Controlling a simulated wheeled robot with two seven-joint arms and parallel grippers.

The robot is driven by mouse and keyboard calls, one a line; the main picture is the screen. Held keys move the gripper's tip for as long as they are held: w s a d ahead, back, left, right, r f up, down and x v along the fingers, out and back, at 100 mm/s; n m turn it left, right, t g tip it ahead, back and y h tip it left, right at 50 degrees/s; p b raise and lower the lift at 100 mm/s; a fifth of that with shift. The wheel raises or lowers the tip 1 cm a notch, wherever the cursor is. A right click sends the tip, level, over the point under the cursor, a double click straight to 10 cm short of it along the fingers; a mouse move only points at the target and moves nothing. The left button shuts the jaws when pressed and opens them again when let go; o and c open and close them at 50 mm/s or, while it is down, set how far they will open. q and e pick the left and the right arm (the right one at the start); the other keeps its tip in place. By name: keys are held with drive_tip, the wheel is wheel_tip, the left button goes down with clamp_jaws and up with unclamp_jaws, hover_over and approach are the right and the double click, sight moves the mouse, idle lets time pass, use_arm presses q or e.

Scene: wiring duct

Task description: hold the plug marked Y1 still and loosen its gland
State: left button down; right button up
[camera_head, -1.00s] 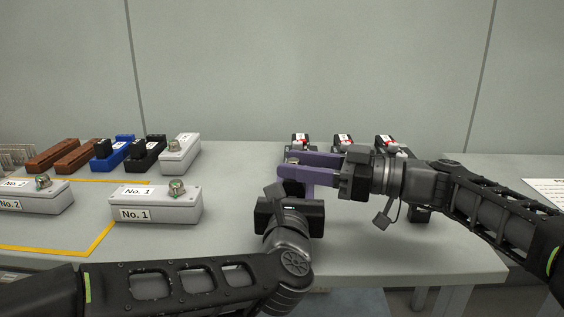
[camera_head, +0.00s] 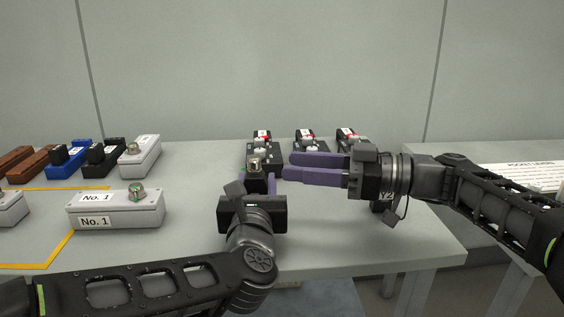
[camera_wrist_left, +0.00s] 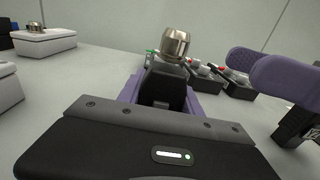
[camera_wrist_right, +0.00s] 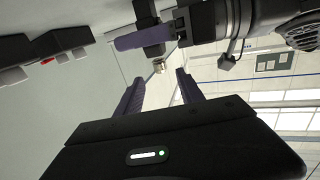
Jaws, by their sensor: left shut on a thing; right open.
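My left gripper (camera_head: 257,180) is shut on a dark plug, which stands upright with a metallic gland (camera_head: 255,163) on top. In the left wrist view the plug (camera_wrist_left: 163,88) sits between the purple fingers, and the gland (camera_wrist_left: 175,43) is uncovered. The plug's marking cannot be read. My right gripper (camera_head: 288,167) is open, its two purple fingers pointing left just right of the gland, apart from it and empty. In the right wrist view the gland (camera_wrist_right: 158,65) shows beyond the gap between the right fingers (camera_wrist_right: 158,85).
Several dark devices with red and white tops (camera_head: 305,143) stand behind the grippers. A part labelled Y2 (camera_head: 386,195) is partly hidden below my right gripper. A grey box marked No. 1 (camera_head: 115,212) stands at left, near yellow tape (camera_head: 55,248). Table between is clear.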

drive_tip(key=s+a+m+t+h, duration=0.3)
drive_tip(key=a+m+t+h, duration=0.1)
drive_tip(key=t, duration=0.1)
drive_tip(key=m+t+h, duration=0.3)
drive_tip(key=m+t, duration=0.1)
drive_tip(key=t, duration=0.1)
approach(257, 161)
drive_tip(key=shift+s+d, duration=0.3)
drive_tip(key=shift+s, duration=0.2)
drive_tip(key=shift+w+a, duration=0.1)
drive_tip(key=shift+w, duration=0.05)
drive_tip(key=x, duration=0.9)
drive_tip(key=shift+x, duration=1.25)
drive_tip(key=shift+c, duration=0.3)
clamp_jaws()
